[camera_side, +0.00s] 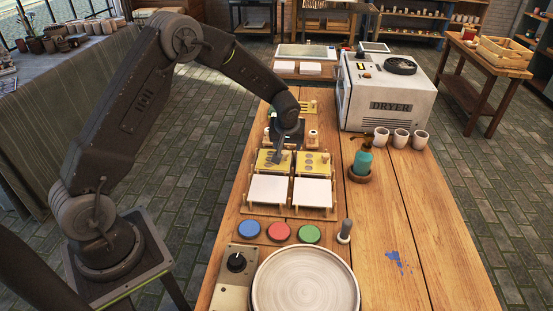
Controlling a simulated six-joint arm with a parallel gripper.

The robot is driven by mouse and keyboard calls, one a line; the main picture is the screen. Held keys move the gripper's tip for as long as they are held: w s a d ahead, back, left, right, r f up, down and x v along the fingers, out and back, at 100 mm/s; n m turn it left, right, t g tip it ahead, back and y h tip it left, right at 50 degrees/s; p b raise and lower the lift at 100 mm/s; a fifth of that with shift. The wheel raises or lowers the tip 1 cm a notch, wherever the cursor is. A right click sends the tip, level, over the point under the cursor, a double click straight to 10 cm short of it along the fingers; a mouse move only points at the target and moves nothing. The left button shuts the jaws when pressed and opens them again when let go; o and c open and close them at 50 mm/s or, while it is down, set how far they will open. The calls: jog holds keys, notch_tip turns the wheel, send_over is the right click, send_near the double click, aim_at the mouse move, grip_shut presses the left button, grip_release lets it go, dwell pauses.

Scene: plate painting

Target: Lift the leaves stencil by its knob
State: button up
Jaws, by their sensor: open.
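Two yellow stencils stand side by side on the wooden rack behind the white sheets. The left stencil (266,164) has dark cut-outs, too small to tell for sure as leaves. The right stencil (318,160) has round cut-outs. My gripper (284,157) is open and points down at the left stencil, close over its right part. The fingers cover that part, and I cannot make out its knob or tell whether they touch it.
Two white sheets (313,192) lie at the front of the rack. Blue, red and green paint pots (279,231), a grey-topped stamp (345,231) and a round plate (305,283) are nearer. A teal bottle (363,162), cups (400,138) and a dryer (388,92) are right.

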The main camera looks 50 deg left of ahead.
aim_at(286, 152)
jog(key=x, duration=0.5)
jog(key=shift+s+a+f, duration=0.1)
jog(key=shift+a+f, duration=0.15)
jog(key=shift+a, duration=0.2)
jog(key=shift+w+a+f, duration=0.2)
jog(key=shift+f, duration=0.4)
jog(key=shift+c, duration=0.2)
jog(key=c, duration=1)
jog(key=shift+o, duration=0.2)
jog(key=shift+r, duration=0.2)
